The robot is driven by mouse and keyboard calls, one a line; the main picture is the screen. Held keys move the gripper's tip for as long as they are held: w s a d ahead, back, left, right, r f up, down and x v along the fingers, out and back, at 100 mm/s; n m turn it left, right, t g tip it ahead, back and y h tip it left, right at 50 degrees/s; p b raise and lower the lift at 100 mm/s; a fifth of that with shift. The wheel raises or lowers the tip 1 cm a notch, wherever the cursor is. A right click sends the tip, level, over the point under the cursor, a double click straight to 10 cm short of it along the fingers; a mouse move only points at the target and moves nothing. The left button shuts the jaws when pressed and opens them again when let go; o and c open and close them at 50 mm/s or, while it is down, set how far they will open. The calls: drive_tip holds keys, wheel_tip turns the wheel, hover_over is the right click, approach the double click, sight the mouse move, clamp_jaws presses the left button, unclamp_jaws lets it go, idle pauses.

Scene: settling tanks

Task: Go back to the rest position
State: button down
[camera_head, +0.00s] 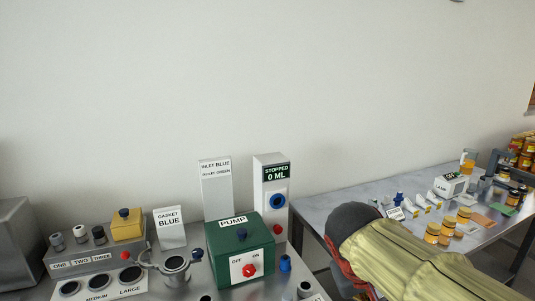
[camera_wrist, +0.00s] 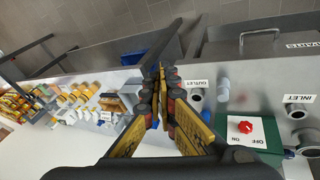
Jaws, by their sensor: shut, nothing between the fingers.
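My gripper (camera_wrist: 163,62) shows in the wrist view with its dark fingers together and nothing between them. It is above the front part of the bench, apart from the things below. In the head view my arm, in an olive sleeve, crosses the lower right, and the fingers cannot be made out there. The green pump box (camera_head: 241,256) stands on the left bench with its red knob (camera_head: 249,270) on the front. It also shows at the right of the wrist view (camera_wrist: 222,124).
A display post (camera_head: 274,172) reads "STOPPED 0 ML". A "GASKET BLUE" sign (camera_head: 170,228), a clamp ring (camera_head: 176,264) and a yellow block (camera_head: 127,225) stand left of the pump. The right table (camera_head: 330,203) holds several amber jars (camera_head: 432,232) and a lamp box (camera_head: 451,186).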

drive_tip(key=s+a+f+m+t+y, duration=0.1)
drive_tip(key=s+f, duration=0.4)
drive_tip(key=s, duration=0.8)
drive_tip(key=t+y, duration=0.1)
drive_tip(key=y, duration=0.1)
drive_tip(key=shift+m+y, duration=0.3)
drive_tip(key=shift+m, duration=0.1)
